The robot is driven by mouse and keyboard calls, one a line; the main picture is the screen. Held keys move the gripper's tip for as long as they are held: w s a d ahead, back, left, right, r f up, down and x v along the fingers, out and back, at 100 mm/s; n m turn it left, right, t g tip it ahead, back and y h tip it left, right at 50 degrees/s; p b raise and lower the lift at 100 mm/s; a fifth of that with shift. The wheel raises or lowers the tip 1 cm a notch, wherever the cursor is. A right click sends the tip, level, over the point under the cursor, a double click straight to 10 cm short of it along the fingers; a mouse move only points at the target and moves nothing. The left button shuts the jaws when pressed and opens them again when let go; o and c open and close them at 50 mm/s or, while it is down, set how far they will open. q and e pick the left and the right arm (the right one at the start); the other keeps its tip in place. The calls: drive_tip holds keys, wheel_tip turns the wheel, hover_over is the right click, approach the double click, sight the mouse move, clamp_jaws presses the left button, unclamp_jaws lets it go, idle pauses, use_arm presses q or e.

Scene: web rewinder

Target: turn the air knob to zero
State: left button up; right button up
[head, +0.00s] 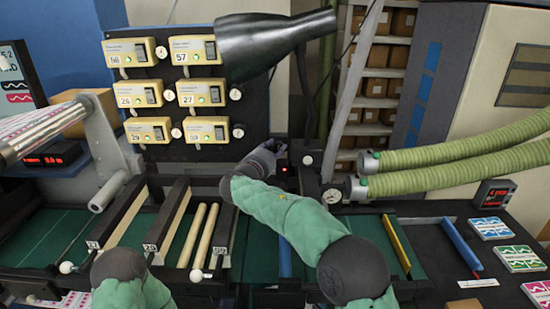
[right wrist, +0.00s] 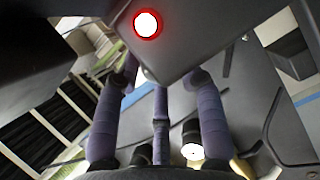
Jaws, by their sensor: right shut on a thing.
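My right gripper (head: 270,149) reaches to a dark box with a small red light (head: 284,170), at the middle of the head view. In the right wrist view, its purple-grey fingers (right wrist: 162,76) converge at the lower edge of the dark box (right wrist: 185,40), just below the red-ringed white light (right wrist: 148,24). The gripper is shut on the air knob, which is mostly hidden by the fingers and box edge, so its pointer and setting cannot be read. My left arm shows only at the bottom left; its gripper is out of view.
A panel of yellow counters (head: 145,94) and a black funnel (head: 270,45) stand behind left. Wooden-sided rails (head: 168,220) fill the left front.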

drive_tip(key=shift+a+f+n+b, duration=0.1)
drive_tip(key=shift+f+n+b, duration=0.15)
drive_tip(key=shift+n+b, duration=0.05)
drive_tip(key=o, duration=1.1)
drive_tip(key=shift+w, duration=0.1)
drive_tip(key=shift+r, duration=0.1)
drive_tip(key=shift+s+a, duration=0.1)
drive_tip(key=shift+s, duration=0.2)
drive_tip(key=v, duration=1.1)
drive_tip(key=shift+s+f, duration=0.2)
drive_tip(key=shift+f, duration=0.05)
drive_tip(key=shift+a, duration=0.15)
